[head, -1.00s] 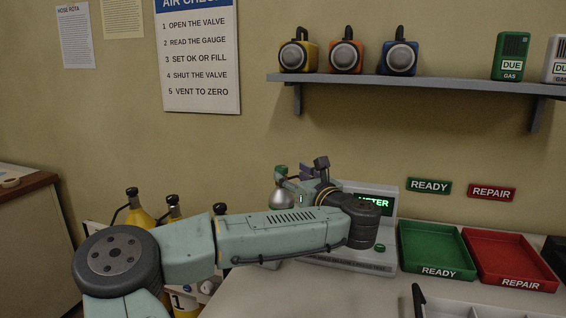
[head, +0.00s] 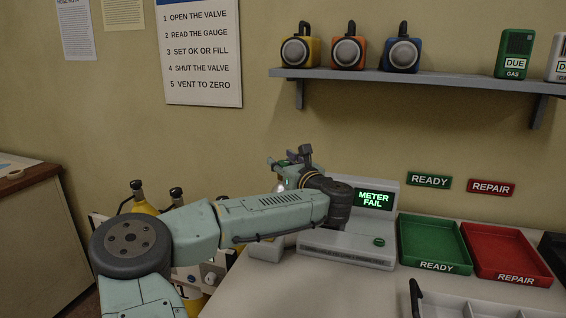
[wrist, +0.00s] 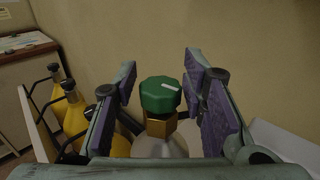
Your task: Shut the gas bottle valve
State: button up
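The gas bottle (wrist: 160,148) stands upright in the wrist view, with a pale body, a brass neck and a green valve knob (wrist: 160,95) bearing a white line. My gripper (wrist: 162,80) is open, its purple-padded fingers on either side of the knob with gaps between. In the head view my gripper (head: 290,168) is at the back of the bench, left of the meter, and my arm hides most of the bottle. The meter screen (head: 374,199) reads METER FAIL.
A green READY tray (head: 432,268) and a red REPAIR tray (head: 510,277) lie right of the meter. A shelf (head: 420,78) with gas detectors hangs above. Several yellow cylinders (wrist: 75,115) stand at left. The wall is close behind.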

grip_shut()
